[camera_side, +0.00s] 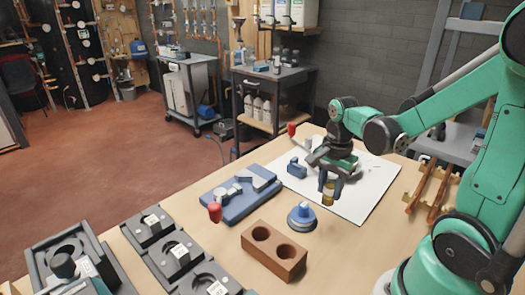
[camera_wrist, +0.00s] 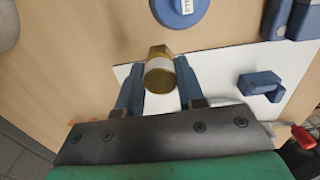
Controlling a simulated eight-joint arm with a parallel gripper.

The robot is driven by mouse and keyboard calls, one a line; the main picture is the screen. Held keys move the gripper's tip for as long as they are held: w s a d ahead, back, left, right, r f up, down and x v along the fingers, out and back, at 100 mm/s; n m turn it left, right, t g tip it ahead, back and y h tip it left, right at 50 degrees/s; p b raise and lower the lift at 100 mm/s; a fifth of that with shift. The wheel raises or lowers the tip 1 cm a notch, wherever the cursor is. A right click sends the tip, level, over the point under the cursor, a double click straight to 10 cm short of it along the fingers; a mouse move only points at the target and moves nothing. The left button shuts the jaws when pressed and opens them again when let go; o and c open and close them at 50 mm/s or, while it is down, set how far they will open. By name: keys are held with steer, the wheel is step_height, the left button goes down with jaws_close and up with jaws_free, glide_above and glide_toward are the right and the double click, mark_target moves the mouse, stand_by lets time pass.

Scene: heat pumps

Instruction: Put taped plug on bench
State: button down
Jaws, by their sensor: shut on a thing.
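The taped plug (camera_wrist: 160,75) is a brass-coloured cylinder with a pale band, seen nearly end-on between the two blue fingers in the wrist view. My gripper (camera_wrist: 158,85) is shut on it. In the side view the plug (camera_side: 328,194) hangs below my gripper (camera_side: 330,181), over the front part of the white sheet on the bench (camera_side: 335,250). It appears to be held above the surface, though the exact gap is hard to tell. The fingers hide part of its sides.
A round blue piece with a label (camera_side: 302,216) stands close in front of the plug. A brown block with two holes (camera_side: 273,250) and a blue fixture (camera_side: 240,195) lie nearby. A blue block (camera_side: 297,168) is on the white sheet (camera_side: 372,190). Bare wood shows right of the brown block.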

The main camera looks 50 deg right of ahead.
mark_target(328, 201)
steer(key=shift+f, duration=1.85)
steer(key=shift+f, duration=0.15)
steer(key=c, duration=0.5)
jaws_free()
steer(key=shift+c, duration=0.2)
step_height(328, 201, up, 12)
steer(key=shift+a, duration=0.2)
steer(key=w+a+n+t, duration=0.3)
steer(key=a+n+t, duration=0.4)
steer(key=n, duration=1.1)
steer(key=a, duration=0.3)
steer(key=shift+a+f, duration=0.15)
steer(key=shift+a, duration=0.15)
